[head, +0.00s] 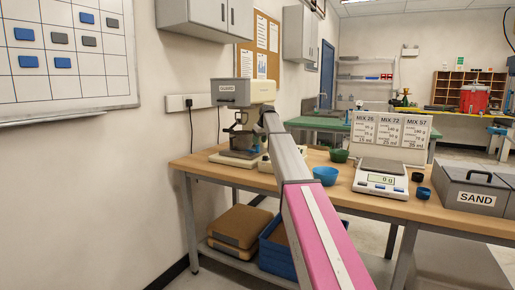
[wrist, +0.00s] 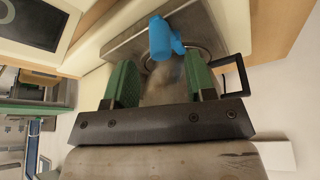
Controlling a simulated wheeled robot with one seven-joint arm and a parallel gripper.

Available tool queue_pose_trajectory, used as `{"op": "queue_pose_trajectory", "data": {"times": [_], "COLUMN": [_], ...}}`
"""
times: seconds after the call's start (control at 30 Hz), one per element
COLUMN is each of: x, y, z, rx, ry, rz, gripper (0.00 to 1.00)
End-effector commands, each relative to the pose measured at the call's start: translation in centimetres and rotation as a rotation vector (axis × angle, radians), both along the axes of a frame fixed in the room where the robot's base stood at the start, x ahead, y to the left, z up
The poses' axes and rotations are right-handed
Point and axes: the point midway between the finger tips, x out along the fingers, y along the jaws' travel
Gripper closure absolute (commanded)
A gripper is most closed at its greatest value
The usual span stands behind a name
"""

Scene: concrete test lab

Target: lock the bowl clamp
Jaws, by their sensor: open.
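The mixer (head: 243,92) stands at the left end of the workbench in the head view, with its metal bowl (head: 241,138) under the head. In the wrist view a blue lever-like piece (wrist: 163,38), which looks like the bowl clamp's handle, sits on a grey metal plate (wrist: 125,42). My gripper (wrist: 161,84) is open, its two green fingers apart. The blue piece lies beyond the fingertips, roughly in line with the gap. I see no contact with it. My arm hides the gripper in the head view. Whether the clamp is locked cannot be told.
A black handle (wrist: 235,76) sticks out close to the right finger. A wall socket (head: 187,102) is behind.

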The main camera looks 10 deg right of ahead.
Motion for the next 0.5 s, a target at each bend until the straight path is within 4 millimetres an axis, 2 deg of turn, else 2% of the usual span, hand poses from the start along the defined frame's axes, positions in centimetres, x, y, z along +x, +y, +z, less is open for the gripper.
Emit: {"op": "queue_pose_trajectory", "data": {"times": [0.03,0.23,0.5], "x": [0.4,1.2,1.6], "y": [0.2,0.7,0.9], "z": [-0.9,-3.3,-4.3], "rx": [0.000,0.000,0.000], "ry": [0.002,0.001,0.000], "rz": [0.000,0.000,0.000], "gripper": [0.49,0.49,0.49]}}
